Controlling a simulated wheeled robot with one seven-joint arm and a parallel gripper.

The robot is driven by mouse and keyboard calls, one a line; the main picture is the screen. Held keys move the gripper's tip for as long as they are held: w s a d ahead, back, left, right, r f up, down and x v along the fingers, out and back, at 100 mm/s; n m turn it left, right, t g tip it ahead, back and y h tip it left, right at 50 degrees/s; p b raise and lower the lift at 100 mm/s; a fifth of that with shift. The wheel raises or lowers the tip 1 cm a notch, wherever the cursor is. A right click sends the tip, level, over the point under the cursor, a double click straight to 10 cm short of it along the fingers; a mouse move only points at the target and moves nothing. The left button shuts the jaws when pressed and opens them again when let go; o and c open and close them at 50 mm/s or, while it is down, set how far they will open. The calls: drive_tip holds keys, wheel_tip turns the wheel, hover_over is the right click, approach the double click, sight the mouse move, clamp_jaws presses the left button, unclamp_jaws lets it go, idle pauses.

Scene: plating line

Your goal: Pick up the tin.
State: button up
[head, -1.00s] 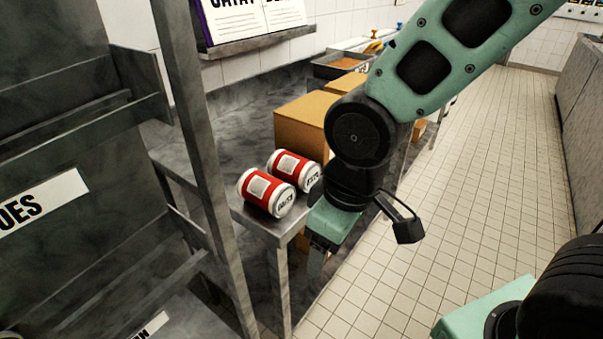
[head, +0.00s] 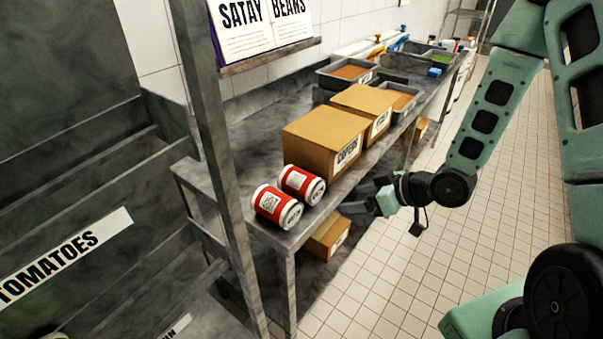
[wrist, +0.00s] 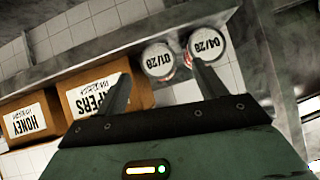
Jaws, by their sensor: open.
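Two red-and-white tins lie on their sides at the near end of the steel counter. The nearer tin (head: 276,206) is next to the front corner, and the other tin (head: 301,184) lies just behind it, by a cardboard box. In the wrist view their lids face me: one reads 04/28 (wrist: 207,45) and the other 01/28 (wrist: 158,60). My gripper (head: 372,203) is over the aisle, to the right of the counter edge, apart from both tins. In the wrist view my gripper's fingers (wrist: 158,88) are spread and empty, with the tins beyond them.
Cardboard boxes (head: 325,138) stand behind the tins on the counter, with trays (head: 347,75) further back. A steel rack (head: 207,150) post rises left of the tins. Another box (head: 327,237) sits on the lower shelf. The tiled aisle (head: 400,280) is clear.

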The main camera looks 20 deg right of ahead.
sight(319, 187)
drive_tip(key=w+a+b, duration=0.1)
drive_tip(key=w+b, duration=0.1)
drive_tip(key=b, duration=0.1)
drive_tip(key=w+a+f+t+y+b, duration=0.1)
drive_tip(key=w+a+b, duration=0.1)
drive_tip(key=w+b, duration=0.1)
drive_tip(key=w+a+f+m+t+b, duration=0.1)
drive_tip(key=w+b, duration=0.1)
drive_tip(key=b, duration=0.2)
drive_tip(key=shift+w+a+y, duration=0.15)
drive_tip(key=shift+a+y, duration=0.1)
drive_tip(key=shift+y, duration=0.05)
drive_tip(key=shift+x, duration=3.3)
drive_tip(key=c, duration=0.9)
drive_tip(key=shift+c, duration=0.2)
drive_tip(key=shift+r, duration=0.1)
